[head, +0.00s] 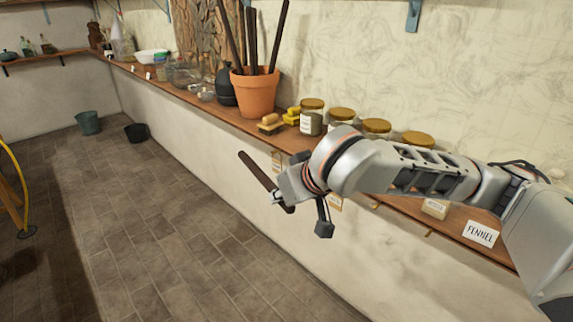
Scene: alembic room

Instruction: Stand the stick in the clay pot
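The orange clay pot (257,98) stands upright on the wooden wall shelf. Several dark sticks (251,45) stand in it, leaning different ways. A short-looking dark brown stick (258,170) is at my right gripper (280,198), in front of the shelf and below the pot in the picture. The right gripper appears shut on the stick, which is tilted with its upper end to the left. My own wrist partly hides the grip and the stick's lower part. My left gripper is not in view.
Yellow and tan blocks (270,121), gold-lidded jars (312,116) and a dark round vase (226,84) crowd the shelf (236,121) beside the pot. Two buckets (89,122) (137,132) are on the floor at left. The tiled floor (150,220) in front is largely clear.

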